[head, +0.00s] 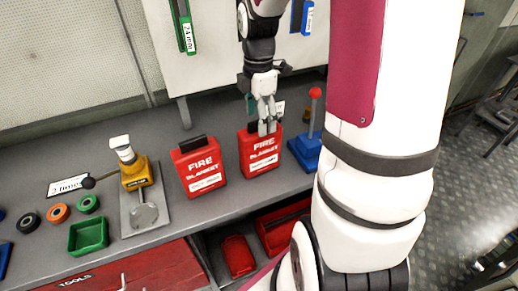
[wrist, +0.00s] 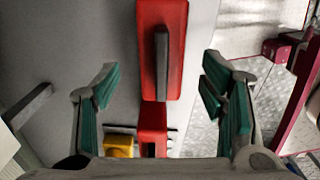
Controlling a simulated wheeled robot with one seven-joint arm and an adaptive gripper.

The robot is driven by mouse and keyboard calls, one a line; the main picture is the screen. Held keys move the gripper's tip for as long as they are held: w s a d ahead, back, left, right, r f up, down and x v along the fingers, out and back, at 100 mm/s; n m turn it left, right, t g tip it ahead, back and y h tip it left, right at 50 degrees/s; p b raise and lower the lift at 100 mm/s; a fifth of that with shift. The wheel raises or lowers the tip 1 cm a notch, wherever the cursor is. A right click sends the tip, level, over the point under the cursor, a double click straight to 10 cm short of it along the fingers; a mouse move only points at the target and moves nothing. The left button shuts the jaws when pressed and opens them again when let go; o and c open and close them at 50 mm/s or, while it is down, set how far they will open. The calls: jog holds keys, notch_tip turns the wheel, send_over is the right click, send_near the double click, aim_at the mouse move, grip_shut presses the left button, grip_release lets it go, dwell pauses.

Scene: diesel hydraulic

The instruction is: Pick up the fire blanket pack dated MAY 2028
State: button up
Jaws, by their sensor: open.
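Two red fire blanket packs with black tops stand on the grey bench in the head view, a left pack (head: 203,171) and a right pack (head: 259,153). Each has a white label strip, but the dates are too small to read. My gripper (head: 267,130) is at the top of the right pack, overlapping its upper edge. In the wrist view my gripper (wrist: 157,92) is open, with its green-padded fingers apart. A red pack (wrist: 178,50) with a dark bar lies ahead between them, with no visible contact. A smaller red shape (wrist: 152,118) is below it, probably the other pack.
A yellow press (head: 135,175) stands left of the packs, and a blue stand with a red ball knob (head: 305,150) stands close to the right. A green tray (head: 88,235) is at the front left. Red bins (head: 238,257) sit below the bench edge.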

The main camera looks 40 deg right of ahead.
aim_at(260, 147)
jog(key=shift+s+d+f, duration=0.1)
jog(key=shift+d+f, duration=0.05)
jog(key=shift+f, duration=2.6)
jog(key=shift+c, duration=0.6)
jog(key=shift+r, duration=0.1)
grip_shut()
